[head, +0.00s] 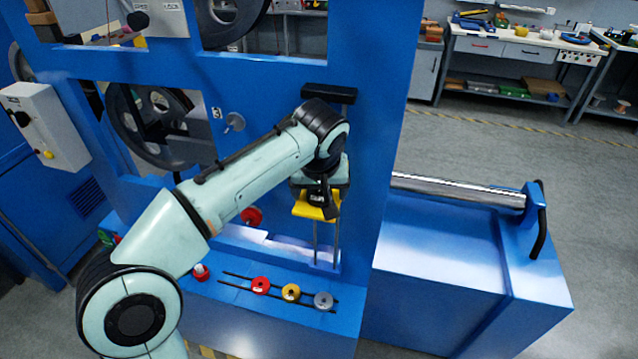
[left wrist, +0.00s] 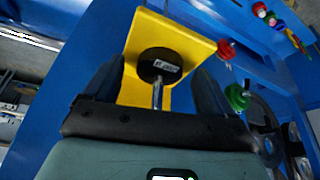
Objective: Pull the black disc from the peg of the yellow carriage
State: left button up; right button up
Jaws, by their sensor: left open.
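The yellow carriage (head: 301,209) sits on two upright rods in an opening of the blue frame, and it also shows in the left wrist view (left wrist: 185,38). The black disc (left wrist: 160,63) is on a silver peg (left wrist: 157,95) in front of the carriage's yellow face. My left gripper (left wrist: 159,70) is open, with one dark finger on each side of the disc. Gaps show between disc and fingers; contact is not visible. In the head view my left gripper (head: 328,200) is in front of the carriage and hides the disc. My right gripper is in neither view.
Red (head: 260,285), yellow (head: 290,292) and grey (head: 323,300) discs sit on rails on the lower blue ledge. A red weight (head: 252,216) hangs left of the carriage. A silver roller (head: 455,190) lies to the right. Large dark wheels (head: 155,125) are at the left.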

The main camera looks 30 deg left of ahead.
aim_at(319, 196)
pick_arm(q)
jog(key=shift+f, duration=0.15)
jog(key=shift+w, duration=0.1)
jog(key=c, duration=1.4)
jog(key=shift+o, duration=0.2)
jog(key=shift+r+p, duration=1.1)
jog(key=shift+r, duration=0.7)
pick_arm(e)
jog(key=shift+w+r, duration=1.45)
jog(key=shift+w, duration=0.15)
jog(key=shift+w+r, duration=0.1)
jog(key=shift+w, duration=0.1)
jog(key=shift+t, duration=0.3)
pick_arm(q)
jog(key=shift+r, duration=1.75)
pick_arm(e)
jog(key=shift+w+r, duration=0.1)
